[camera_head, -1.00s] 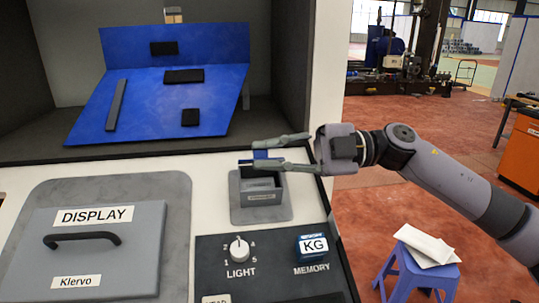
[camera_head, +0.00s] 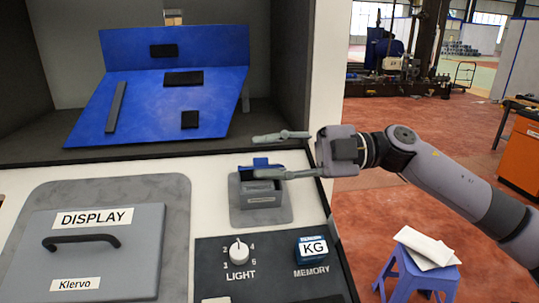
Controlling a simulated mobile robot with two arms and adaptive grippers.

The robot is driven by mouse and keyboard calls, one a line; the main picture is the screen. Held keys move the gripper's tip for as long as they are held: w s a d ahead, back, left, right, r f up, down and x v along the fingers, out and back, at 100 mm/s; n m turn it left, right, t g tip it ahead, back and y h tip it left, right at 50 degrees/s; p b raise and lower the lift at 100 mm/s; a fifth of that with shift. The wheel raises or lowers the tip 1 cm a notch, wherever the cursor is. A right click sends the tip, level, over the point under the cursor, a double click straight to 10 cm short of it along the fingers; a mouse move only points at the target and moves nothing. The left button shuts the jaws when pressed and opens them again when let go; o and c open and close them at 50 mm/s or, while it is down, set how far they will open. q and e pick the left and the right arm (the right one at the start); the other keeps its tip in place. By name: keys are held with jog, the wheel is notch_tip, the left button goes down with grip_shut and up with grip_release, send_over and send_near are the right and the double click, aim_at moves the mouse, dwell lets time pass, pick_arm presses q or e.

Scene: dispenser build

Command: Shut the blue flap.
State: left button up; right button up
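A small blue flap (camera_head: 261,162) is at the back edge of the grey dispenser box (camera_head: 262,195) on the white counter. It stands partly raised and the box's dark opening shows in front of it. My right gripper (camera_head: 256,155) comes in from the right with its two fingers spread apart, one above the other in the picture. Its lower finger crosses in front of the flap and over the box opening; I cannot tell whether it touches the flap. The gripper holds nothing. My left gripper is not in view.
A large blue tilted panel (camera_head: 155,95) with black pieces stands in the recess behind. A grey lid (camera_head: 120,255) marked DISPLAY, with a black handle, is at left.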

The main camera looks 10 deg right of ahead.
jog(key=d, duration=1.2)
jog(key=shift+s, duration=0.1)
